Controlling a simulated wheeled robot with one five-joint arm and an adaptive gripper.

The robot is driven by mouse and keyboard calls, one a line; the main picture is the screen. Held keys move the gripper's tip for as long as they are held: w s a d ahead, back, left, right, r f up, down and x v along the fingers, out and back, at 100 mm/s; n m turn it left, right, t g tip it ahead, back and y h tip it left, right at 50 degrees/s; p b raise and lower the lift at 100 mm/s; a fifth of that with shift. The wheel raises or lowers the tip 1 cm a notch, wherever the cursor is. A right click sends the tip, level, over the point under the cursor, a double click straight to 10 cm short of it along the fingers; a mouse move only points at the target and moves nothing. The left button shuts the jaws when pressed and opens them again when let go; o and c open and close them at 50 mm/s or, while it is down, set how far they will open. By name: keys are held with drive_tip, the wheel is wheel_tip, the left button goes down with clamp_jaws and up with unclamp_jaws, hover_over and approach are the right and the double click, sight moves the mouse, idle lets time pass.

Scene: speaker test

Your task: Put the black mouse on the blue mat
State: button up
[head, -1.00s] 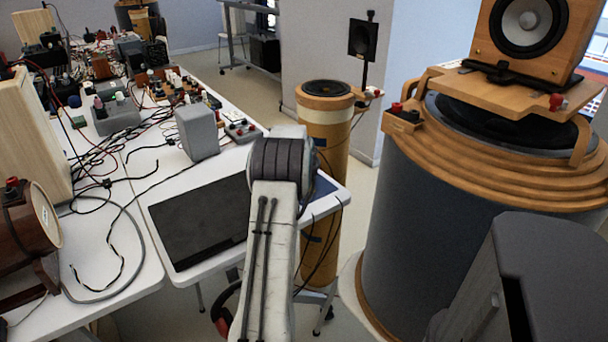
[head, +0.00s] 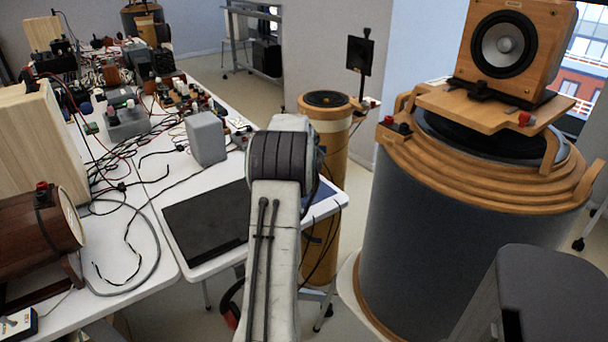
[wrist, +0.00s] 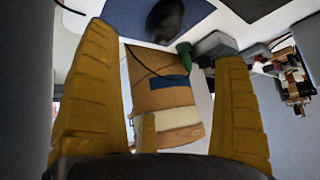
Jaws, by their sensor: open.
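The black mouse (wrist: 167,18) shows at the top of the wrist view, against the blue mat (wrist: 122,14), and appears to rest on it. My gripper (wrist: 166,45) is open and empty; its two yellow fingers are wide apart, with the mouse beyond them and not touched. In the head view only a strip of the blue mat (head: 326,188) shows, to the right of my arm at the table's right end. My arm hides the mouse and the gripper there.
A dark flat panel (head: 208,222) and a grey box (head: 206,139) are on the white table left of my arm. A tan column (head: 327,150) stands beyond the table end. A large grey drum (head: 430,240) bearing a wooden speaker (head: 510,45) stands right. Cables clutter the table's left.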

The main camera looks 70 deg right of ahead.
drive_tip(key=shift+a+r, duration=0.25)
drive_tip(key=shift+r, duration=0.05)
drive_tip(key=w+a+r+n+t+y, duration=0.2)
drive_tip(key=w+a+r+n, duration=0.15)
drive_tip(key=w+a, duration=0.95)
drive_tip(key=w+a+r+n+y, duration=0.1)
drive_tip(key=w+a+r+n, duration=0.1)
drive_tip(key=a, duration=0.9)
drive_tip(key=w+a+r+n+y, duration=0.1)
drive_tip(key=a+r+n, duration=0.1)
drive_tip(key=a, duration=1)
drive_tip(key=s+a+n+y, duration=0.1)
drive_tip(key=s+a+n, duration=0.15)
drive_tip(key=a, duration=0.55)
drive_tip(key=s+a+n+y, duration=0.15)
drive_tip(key=s+a, duration=0.25)
drive_tip(key=a, duration=0.5)
drive_tip(key=s+a+f+n+g+y, duration=0.1)
drive_tip(key=s+a+f+n, duration=0.2)
drive_tip(key=s+a, duration=0.5)
drive_tip(key=shift+s+a+f+g, duration=0.15)
drive_tip(key=shift+s+f+g, duration=0.2)
drive_tip(key=shift+s, duration=0.5)
drive_tip(key=shift+n, duration=0.25)
drive_tip(key=w+p+v, duration=0.2)
drive_tip(key=p+v, duration=0.9)
drive_tip(key=shift+r+t, duration=0.45)
drive_tip(key=shift+r, duration=0.25)
